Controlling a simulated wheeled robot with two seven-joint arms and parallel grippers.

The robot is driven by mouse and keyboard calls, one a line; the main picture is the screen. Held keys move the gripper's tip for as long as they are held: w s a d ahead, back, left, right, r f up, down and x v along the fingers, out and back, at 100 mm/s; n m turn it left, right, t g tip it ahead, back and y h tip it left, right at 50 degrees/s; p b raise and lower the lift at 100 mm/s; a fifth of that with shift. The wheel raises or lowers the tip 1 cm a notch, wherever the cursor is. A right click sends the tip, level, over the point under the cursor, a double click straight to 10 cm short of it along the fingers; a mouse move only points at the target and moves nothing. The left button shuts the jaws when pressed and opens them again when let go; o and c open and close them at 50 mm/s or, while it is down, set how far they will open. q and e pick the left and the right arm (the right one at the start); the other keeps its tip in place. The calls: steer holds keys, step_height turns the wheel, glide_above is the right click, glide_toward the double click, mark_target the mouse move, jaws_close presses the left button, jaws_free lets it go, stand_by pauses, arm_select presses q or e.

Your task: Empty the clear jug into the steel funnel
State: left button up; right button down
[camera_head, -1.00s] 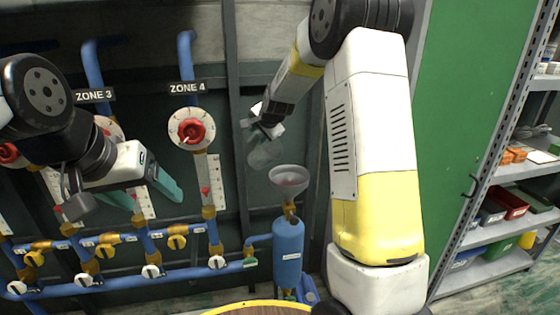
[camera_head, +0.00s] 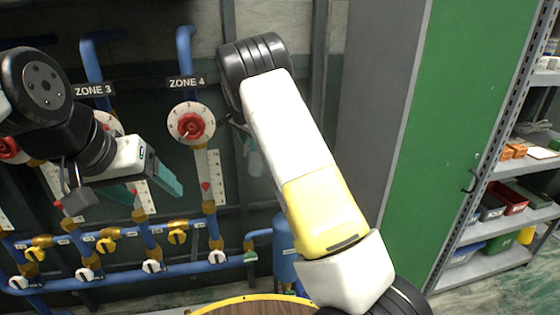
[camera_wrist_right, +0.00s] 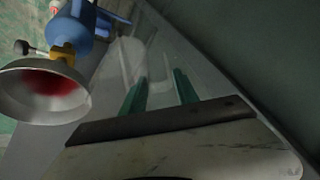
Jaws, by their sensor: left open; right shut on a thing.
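The steel funnel (camera_wrist_right: 18,92) shows at the left of the right wrist view, with red liquid in its bowl. My right gripper (camera_wrist_right: 160,88) is shut on the clear jug (camera_wrist_right: 132,58), beside the funnel and apart from it in the picture. The jug looks see-through and I see no red in it, but its outline is faint. In the head view a little of the jug (camera_head: 253,162) shows left of my right arm, which hides the funnel and most of that gripper. My left gripper (camera_head: 150,188) is open and empty before the pipes.
The blue tank (camera_head: 284,248) stands partly behind my right arm. Blue pipes with yellow valves and the ZONE 4 dial (camera_head: 190,124) line the wall. A round wooden top (camera_head: 255,306) is at the bottom. A green cabinet (camera_head: 455,110) and shelves (camera_head: 500,255) stand at right.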

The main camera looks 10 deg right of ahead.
steer(key=shift+w+a+f+g+h, duration=0.15)
steer(key=shift+w+a+f, duration=0.1)
steer(key=shift+f, duration=0.4)
steer(key=shift+w+a+f+g+h, duration=0.15)
steer(key=shift+w+f, duration=0.05)
steer(key=shift+f, duration=0.4)
steer(key=shift+w+a+f+n+g+h+p, duration=0.3)
steer(key=shift+w+a+f+g+h+p, duration=0.15)
steer(key=shift+w+f+g+h+p, duration=0.35)
steer(key=shift+s+r, duration=0.1)
steer(key=shift+r, duration=0.05)
